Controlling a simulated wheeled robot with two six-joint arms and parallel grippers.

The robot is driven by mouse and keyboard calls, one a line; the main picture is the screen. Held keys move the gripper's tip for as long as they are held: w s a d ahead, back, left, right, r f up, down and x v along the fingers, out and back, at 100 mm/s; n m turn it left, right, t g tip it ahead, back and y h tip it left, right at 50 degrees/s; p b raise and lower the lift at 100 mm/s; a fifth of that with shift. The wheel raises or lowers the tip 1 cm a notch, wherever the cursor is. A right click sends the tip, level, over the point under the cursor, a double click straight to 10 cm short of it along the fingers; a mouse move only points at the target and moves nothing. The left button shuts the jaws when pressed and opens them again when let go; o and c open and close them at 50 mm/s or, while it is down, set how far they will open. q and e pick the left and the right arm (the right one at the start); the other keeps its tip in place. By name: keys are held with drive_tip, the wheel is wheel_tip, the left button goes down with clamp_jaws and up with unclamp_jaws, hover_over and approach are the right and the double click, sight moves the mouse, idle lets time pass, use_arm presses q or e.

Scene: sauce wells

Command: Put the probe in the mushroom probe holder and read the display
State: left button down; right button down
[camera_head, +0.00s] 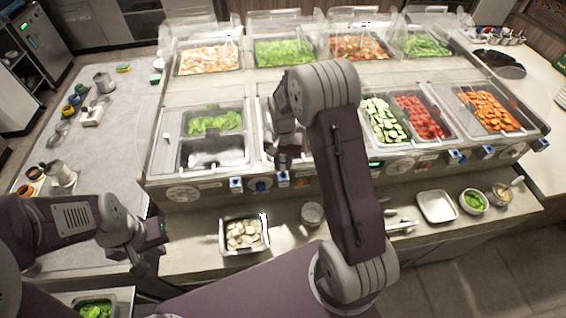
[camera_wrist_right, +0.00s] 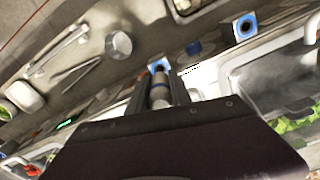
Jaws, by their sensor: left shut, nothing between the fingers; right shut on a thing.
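My right gripper (camera_head: 287,158) is over the counter's front edge, partly hidden by my arm. In the right wrist view its fingers (camera_wrist_right: 160,92) are shut on the probe, a grey cylinder with a blue band (camera_wrist_right: 158,84). A blue-framed holder (camera_wrist_right: 158,65) shows just beyond the probe; it is also in the head view (camera_head: 283,177). I cannot tell whether probe and holder touch, or which holder is for mushrooms. A small green-lit display (camera_wrist_right: 66,124) is unreadable.
Other blue holders (camera_head: 236,184) line the counter front. A pan of pale cubes (camera_head: 232,249) and a round metal cup (camera_head: 312,213) stand on the lower shelf. A white tray (camera_head: 437,206) and small bowls stand at right. Food pans fill the counter above.

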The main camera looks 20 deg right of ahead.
sight(283, 156)
drive_tip(key=shift+f+b, duration=0.45)
drive_tip(key=shift+f, duration=0.25)
drive_tip(key=shift+f, duration=0.2)
drive_tip(key=shift+f+b, duration=0.85)
drive_tip(key=shift+f, duration=0.25)
drive_tip(key=shift+r, duration=0.1)
idle(2.5)
wheel_tip(283, 156, up, 8)
drive_tip(key=p, duration=0.6)
drive_tip(key=shift+f+p, duration=0.25)
drive_tip(key=shift+p, duration=0.05)
drive_tip(key=shift+f, duration=0.1)
drive_tip(key=shift+s, duration=0.1)
